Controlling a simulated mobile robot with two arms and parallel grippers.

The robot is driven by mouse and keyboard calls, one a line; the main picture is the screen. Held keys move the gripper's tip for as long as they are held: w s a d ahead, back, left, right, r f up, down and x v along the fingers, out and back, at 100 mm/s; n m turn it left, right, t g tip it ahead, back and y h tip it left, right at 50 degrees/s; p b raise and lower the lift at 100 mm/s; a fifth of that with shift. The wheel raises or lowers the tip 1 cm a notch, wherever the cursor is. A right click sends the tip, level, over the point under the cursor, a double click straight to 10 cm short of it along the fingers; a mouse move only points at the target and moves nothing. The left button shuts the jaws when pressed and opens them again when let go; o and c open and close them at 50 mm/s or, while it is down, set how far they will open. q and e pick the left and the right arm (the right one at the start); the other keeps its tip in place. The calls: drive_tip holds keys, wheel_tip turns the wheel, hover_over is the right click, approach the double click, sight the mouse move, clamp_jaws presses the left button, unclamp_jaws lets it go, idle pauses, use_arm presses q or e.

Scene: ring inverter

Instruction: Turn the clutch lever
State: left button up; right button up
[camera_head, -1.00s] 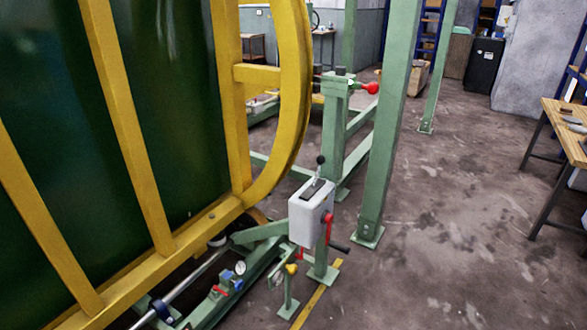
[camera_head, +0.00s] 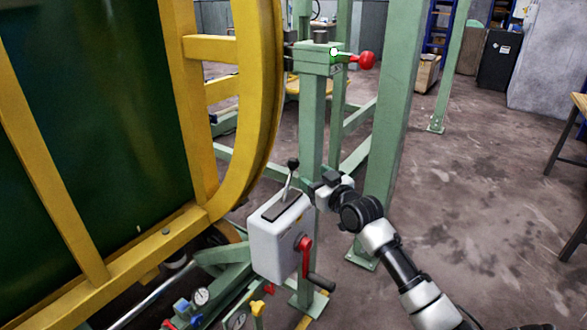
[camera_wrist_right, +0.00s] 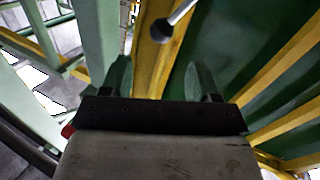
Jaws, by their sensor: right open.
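A grey-white control box (camera_head: 277,241) stands low beside the yellow ring. A short lever with a black knob (camera_head: 292,163) rises from the slot on its top. A red crank handle (camera_head: 305,254) is on its right side. My right gripper (camera_head: 312,186) is just right of the knobbed lever, near the green post. In the right wrist view the gripper (camera_wrist_right: 160,78) is open, with nothing between its fingers. The black knob (camera_wrist_right: 160,31) shows beyond the fingertips, lined up with the gap and apart from both fingers. My left gripper is not in view.
A green post (camera_head: 312,115) stands close behind my right gripper, and a thicker green column (camera_head: 388,110) is to its right. A red ball handle (camera_head: 366,61) sits on the post's top. The yellow ring (camera_head: 262,90) fills the left. Floor is open at right.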

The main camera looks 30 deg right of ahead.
sight(296, 165)
drive_tip(key=w+b, duration=0.1)
drive_tip(key=w, duration=0.7)
drive_tip(key=shift+w+a, duration=0.1)
drive_tip(key=shift+w, duration=0.15)
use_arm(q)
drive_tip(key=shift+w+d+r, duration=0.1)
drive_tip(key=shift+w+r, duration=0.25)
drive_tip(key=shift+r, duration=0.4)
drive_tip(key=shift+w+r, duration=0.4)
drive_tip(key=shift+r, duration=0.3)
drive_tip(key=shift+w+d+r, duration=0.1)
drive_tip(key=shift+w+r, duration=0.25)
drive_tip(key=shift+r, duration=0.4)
use_arm(e)
drive_tip(key=shift+w, duration=0.7)
drive_tip(key=shift+c, duration=0.2)
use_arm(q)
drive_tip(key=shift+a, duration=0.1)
use_arm(e)
clamp_jaws()
